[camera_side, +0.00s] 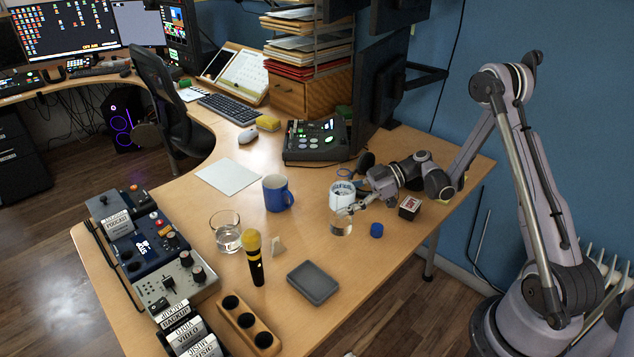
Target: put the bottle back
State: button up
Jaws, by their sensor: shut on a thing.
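A small clear bottle (341,225) stands upright or hangs just above the wooden desk in the middle of the camera_side view; I cannot tell if it touches the desk. My gripper (353,208) reaches in from the right and is shut on the bottle near its top. A blue round cap (376,230) lies on the desk just right of the bottle. A white mug or tin with dark print (342,190) stands right behind the bottle, partly overlapped by my gripper.
A drinking glass (226,235), a blue mug (277,194), a yellow-topped microphone (254,262), a dark grey tray (313,283) and a small black box (409,207) stand nearby. A wooden block with three holes (236,318) is at the front. Clear desk lies right of the tray.

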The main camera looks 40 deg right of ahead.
aim_at(331, 219)
jog(key=shift+w+a+f, duration=0.2)
jog(key=shift+a+f, duration=0.1)
jog(key=shift+f, duration=1.9)
jog(key=o, duration=1.4)
jog(key=shift+f, duration=0.15)
